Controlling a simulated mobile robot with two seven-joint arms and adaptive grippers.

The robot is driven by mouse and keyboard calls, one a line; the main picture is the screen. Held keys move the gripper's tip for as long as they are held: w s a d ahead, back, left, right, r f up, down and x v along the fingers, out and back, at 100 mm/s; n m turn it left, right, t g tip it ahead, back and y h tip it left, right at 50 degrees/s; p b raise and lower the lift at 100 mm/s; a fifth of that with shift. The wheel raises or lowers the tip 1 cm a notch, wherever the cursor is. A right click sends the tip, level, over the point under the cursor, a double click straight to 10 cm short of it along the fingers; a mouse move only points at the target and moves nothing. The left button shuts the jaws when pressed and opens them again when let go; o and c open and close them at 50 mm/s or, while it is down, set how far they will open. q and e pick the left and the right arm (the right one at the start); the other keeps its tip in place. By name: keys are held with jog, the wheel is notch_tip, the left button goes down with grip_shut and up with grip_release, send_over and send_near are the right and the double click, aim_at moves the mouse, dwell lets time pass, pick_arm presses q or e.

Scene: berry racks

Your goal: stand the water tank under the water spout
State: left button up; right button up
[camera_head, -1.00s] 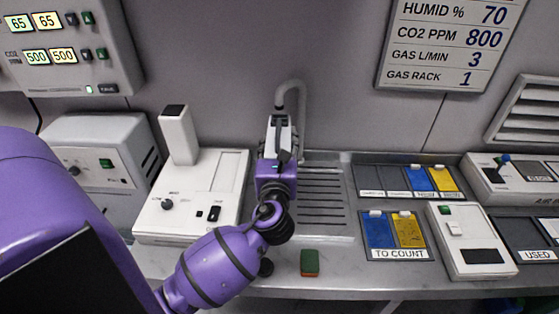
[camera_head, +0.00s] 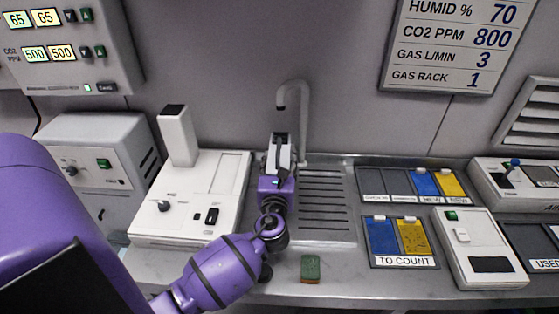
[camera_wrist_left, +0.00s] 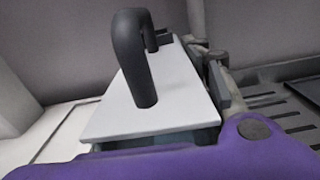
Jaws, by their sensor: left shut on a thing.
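The water tank (camera_head: 271,160) is a narrow box with a white top and a dark handle. My left gripper (camera_head: 278,178) is shut on it. Most of its body is hidden behind the gripper. In the left wrist view the white top (camera_wrist_left: 165,95) and the dark curved handle (camera_wrist_left: 138,60) fill the middle, and the tank looks about level. The water spout (camera_head: 304,115) is a grey hooked pipe at the wall. Its tip shows just above the tank in the head view; I cannot tell whether the tank is straight below it. My right gripper is out of view.
A ribbed drain board (camera_head: 322,205) lies right of the tank. A white device with a tall post (camera_head: 178,136) stands close on the left. A green sponge (camera_head: 311,267) lies near the counter's front edge. Trays with blue and yellow cards (camera_head: 396,242) are further right.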

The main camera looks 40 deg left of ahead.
pick_arm(q)
jog(key=shift+f, duration=0.15)
jog(key=o, duration=1.5)
jog(key=shift+s+d+r, duration=0.1)
jog(key=shift+s+r, duration=0.05)
jog(key=shift+r, duration=0.05)
jog(key=v, duration=1.1)
jog(key=shift+s+d+b, duration=0.1)
jog(key=shift+s+b, duration=0.25)
